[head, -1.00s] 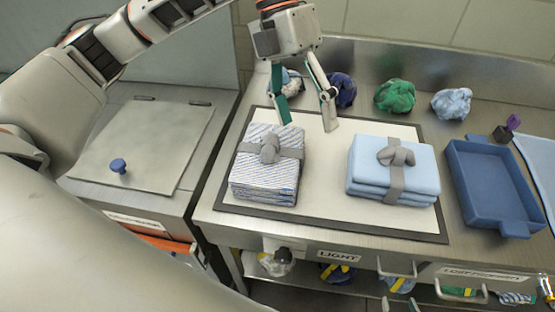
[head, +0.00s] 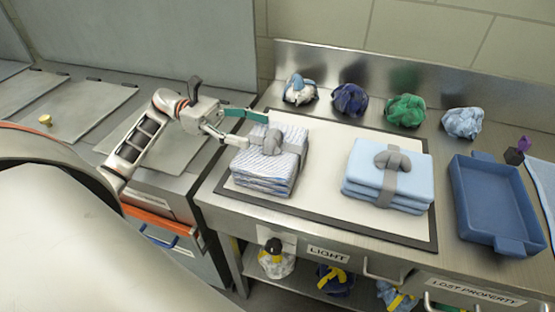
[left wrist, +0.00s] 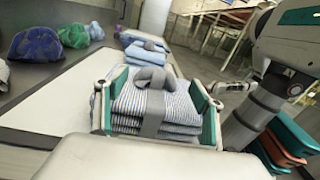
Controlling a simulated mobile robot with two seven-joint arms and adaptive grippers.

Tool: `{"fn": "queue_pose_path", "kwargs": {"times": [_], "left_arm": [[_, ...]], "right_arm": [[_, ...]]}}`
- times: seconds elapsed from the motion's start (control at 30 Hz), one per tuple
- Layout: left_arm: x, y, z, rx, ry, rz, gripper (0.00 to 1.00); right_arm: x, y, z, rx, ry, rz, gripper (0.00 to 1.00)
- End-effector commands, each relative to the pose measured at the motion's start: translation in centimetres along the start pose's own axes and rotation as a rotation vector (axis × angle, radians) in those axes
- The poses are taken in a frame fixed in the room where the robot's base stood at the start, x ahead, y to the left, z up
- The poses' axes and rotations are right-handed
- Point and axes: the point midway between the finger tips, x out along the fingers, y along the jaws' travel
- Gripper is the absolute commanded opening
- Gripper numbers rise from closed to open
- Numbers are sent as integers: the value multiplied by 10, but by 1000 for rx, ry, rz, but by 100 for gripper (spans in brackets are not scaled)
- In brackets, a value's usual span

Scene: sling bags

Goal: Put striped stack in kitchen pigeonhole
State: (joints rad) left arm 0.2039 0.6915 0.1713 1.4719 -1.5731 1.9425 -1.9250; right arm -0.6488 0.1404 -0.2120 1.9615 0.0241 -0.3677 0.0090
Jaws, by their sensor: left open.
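The striped stack (head: 268,171) is folded blue-and-white cloth tied with a grey band and knot, lying at the left end of the pale mat (head: 325,209). My left gripper (head: 249,129) is open, level, and reaches in from the left with its fingertips at the stack's left side near the top. In the left wrist view the striped stack (left wrist: 180,112) sits between the two green-padded fingers, apart from the palm; contact is not clear. No pigeonhole labelled kitchen can be made out.
A plain light blue stack (head: 412,165) lies right on the mat. A blue tray (head: 490,200) stands further right. Crumpled cloths (head: 350,100) line the back. A shelf with bundles (head: 276,259) is below, under a LIGHT label (head: 328,255).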

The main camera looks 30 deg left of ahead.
Motion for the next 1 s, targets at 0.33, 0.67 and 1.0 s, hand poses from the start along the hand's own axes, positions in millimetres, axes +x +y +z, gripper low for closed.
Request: {"fn": "queue_pose_path", "kwargs": {"times": [0.33, 0.67, 1.0], "left_arm": [[-7, 0, -8, 77, -27, 55, 68], [33, 2, -5, 76, -28, 54, 68], [56, 4, -9, 72, -21, 56, 68]], "right_arm": [[-3, 1, -9, 0, 6, 1, 40], [-11, 4, -27, -2, 18, 4, 40], [-14, 5, -34, -2, 22, 5, 40]]}}
